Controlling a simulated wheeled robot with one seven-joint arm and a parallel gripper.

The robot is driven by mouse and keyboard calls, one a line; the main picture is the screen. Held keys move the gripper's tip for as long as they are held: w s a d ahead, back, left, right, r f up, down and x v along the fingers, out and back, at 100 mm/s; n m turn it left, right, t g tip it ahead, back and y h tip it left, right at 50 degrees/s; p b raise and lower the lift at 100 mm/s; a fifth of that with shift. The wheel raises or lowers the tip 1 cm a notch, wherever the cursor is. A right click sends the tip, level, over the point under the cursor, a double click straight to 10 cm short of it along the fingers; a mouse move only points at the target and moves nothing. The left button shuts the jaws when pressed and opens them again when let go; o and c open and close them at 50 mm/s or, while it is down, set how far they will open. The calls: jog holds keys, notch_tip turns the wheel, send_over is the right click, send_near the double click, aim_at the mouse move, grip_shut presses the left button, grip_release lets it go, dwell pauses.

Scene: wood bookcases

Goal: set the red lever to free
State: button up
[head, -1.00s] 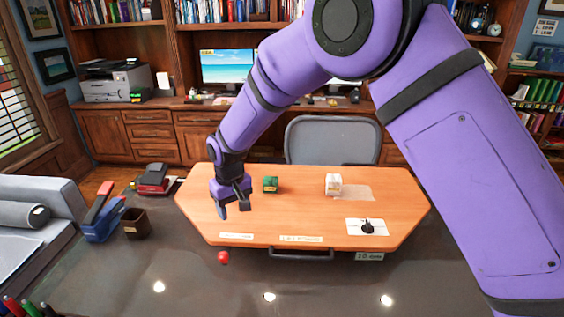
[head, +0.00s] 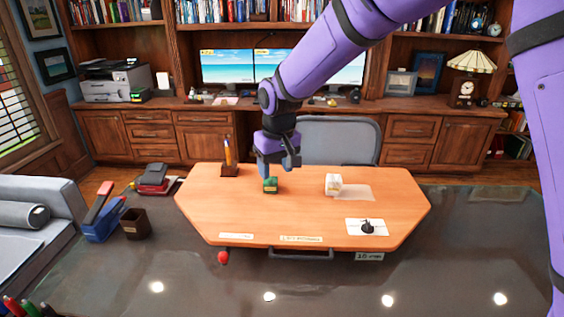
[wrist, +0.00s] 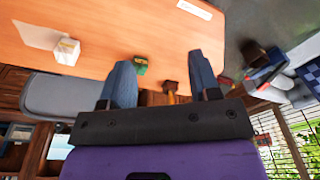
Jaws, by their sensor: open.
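A small red knob (head: 223,257), which may be the end of the red lever, shows just below the board's front left edge in the head view. No shaft or setting can be made out. My gripper (head: 278,164) is above the back left part of the wooden board (head: 300,212), near a green block (head: 270,185) and well behind the red knob. Its fingers are apart and empty. In the wrist view the fingers (wrist: 163,80) are spread, with the green block (wrist: 141,66) beyond them. The red knob is not recognisable there.
A white block (head: 333,184) and a black-handled piece on a white plate (head: 366,227) are on the board. A wooden stand (head: 230,170) with an upright piece is at its back left. A front handle (head: 301,254) and labels line the front. A dark cup (head: 135,224) stands left.

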jog(key=shift+d+r, duration=0.7)
jog(key=shift+d, duration=0.05)
